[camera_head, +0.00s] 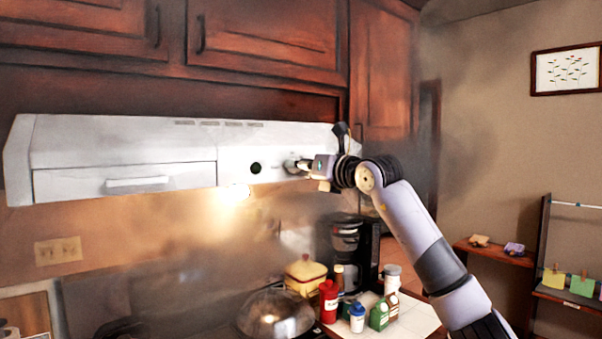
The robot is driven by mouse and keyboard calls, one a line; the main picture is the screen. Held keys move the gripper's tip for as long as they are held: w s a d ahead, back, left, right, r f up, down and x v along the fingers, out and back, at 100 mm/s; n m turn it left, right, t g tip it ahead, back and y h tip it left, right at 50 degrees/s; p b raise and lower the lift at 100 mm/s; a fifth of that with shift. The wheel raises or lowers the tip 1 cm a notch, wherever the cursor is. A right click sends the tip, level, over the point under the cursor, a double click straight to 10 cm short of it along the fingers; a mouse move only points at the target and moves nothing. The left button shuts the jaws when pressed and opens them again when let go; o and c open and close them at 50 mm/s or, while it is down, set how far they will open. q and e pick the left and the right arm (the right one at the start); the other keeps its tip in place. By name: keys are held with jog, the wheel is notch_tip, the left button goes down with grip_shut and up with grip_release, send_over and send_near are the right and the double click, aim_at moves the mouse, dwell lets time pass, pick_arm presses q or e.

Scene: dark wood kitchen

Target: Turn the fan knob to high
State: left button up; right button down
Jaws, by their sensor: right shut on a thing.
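A white range hood (120,140) hangs under the dark wood cabinets in the head view. On the right part of its front is a round black knob (256,168). My right gripper (295,167) reaches in from the right and is at the hood front, just right of the black knob. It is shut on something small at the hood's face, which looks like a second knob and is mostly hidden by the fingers. Which way that knob points cannot be seen. My left gripper is not in view.
Below the hood are a domed metal lid (268,314), a yellow pot (305,270), a red bottle (329,302) and a coffee maker (346,243). Small cartons stand on a white board (415,318). Steam or haze hangs over the stove. A wall shelf (495,252) is at the right.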

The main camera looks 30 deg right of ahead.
jog(key=m+b, duration=0.2)
jog(key=m, duration=0.6)
jog(key=m+b, duration=0.2)
jog(key=m, duration=0.6)
jog(key=shift+d+f+m+b, duration=0.15)
jog(key=shift+m+b, duration=0.15)
jog(key=shift+m, duration=0.4)
jog(key=c, duration=1.3)
grip_release()
jog(key=shift+s, duration=0.1)
jog(key=s, duration=0.8)
jog(key=s+d, duration=0.1)
jog(key=s, duration=0.3)
jog(key=shift+w, duration=0.1)
